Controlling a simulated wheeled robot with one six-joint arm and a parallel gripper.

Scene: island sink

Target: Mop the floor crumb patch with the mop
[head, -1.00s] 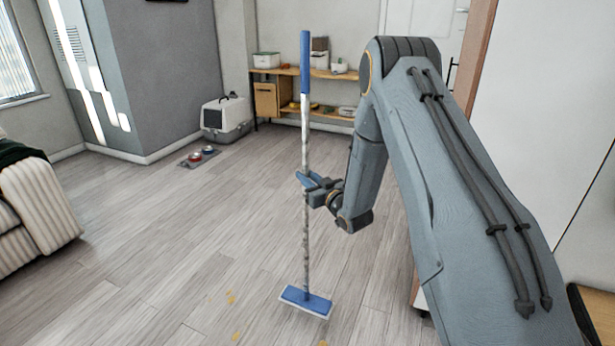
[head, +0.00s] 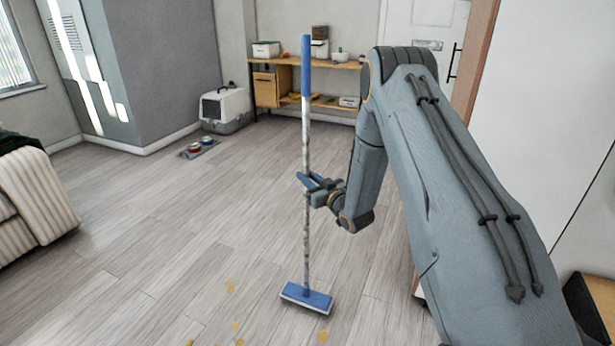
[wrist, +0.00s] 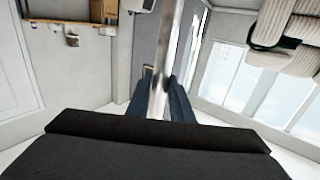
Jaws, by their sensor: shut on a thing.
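The mop (head: 306,230) stands upright, with a blue grip on top, a pale speckled pole and a flat blue head (head: 306,298) low at the floor. I cannot tell whether its head touches the floor. My gripper (head: 308,183) is shut on the pole about midway up. In the wrist view the pole (wrist: 172,45) runs between my two dark fingers (wrist: 163,98). The crumb patch (head: 235,325) shows as several yellow-orange bits on the floor, left of and nearer than the mop head, with one bit (head: 323,336) just in front of it.
A striped sofa (head: 35,205) stands at the left. Pet bowls (head: 198,148) and a white pet carrier (head: 225,108) are by the grey wall corner. A wooden shelf unit (head: 330,65) stands at the back. The middle floor is clear.

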